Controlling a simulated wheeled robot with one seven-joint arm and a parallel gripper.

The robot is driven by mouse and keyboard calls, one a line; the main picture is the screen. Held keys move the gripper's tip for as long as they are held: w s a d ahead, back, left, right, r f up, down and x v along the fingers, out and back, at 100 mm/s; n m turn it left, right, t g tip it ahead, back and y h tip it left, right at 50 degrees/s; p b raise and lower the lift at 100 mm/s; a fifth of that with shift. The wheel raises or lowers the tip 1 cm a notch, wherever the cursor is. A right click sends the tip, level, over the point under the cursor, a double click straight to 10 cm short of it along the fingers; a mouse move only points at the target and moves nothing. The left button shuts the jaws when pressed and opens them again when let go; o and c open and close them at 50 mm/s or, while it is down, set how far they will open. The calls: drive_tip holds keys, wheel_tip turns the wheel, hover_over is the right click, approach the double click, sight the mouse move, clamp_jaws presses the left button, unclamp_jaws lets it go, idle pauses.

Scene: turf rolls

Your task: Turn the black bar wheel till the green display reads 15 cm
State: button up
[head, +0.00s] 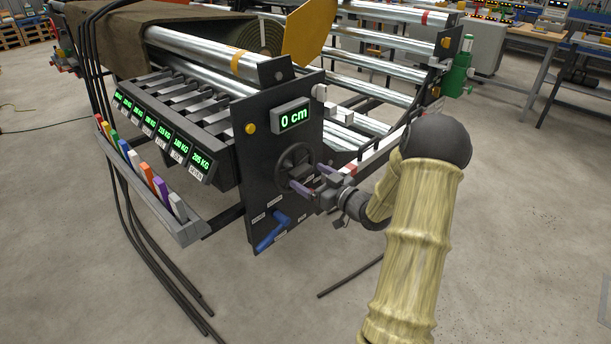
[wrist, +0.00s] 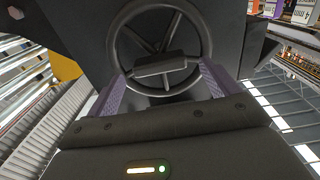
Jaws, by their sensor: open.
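The black bar wheel (head: 294,160) is on the dark side panel (head: 263,178) of the turf machine. In the wrist view the wheel (wrist: 116,42) has a round rim, thin spokes and a bar (wrist: 160,65) across its middle, lying about level in the picture. The green display (head: 293,117) above the wheel reads 0 cm. My gripper (head: 308,178) is open in front of the wheel's lower part. Its purple fingers (wrist: 160,84) stand on either side of the bar, with gaps showing. I cannot tell whether they touch the wheel.
A blue lever (head: 273,232) is below the wheel on the same panel. A yellow knob (head: 250,128) is left of the display. A tray of coloured markers (head: 150,182) and a row of green weight displays (head: 163,132) stand to the left.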

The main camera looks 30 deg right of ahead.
sight(298, 170)
drive_tip(key=shift+x, duration=1.5)
drive_tip(key=c, duration=1.4)
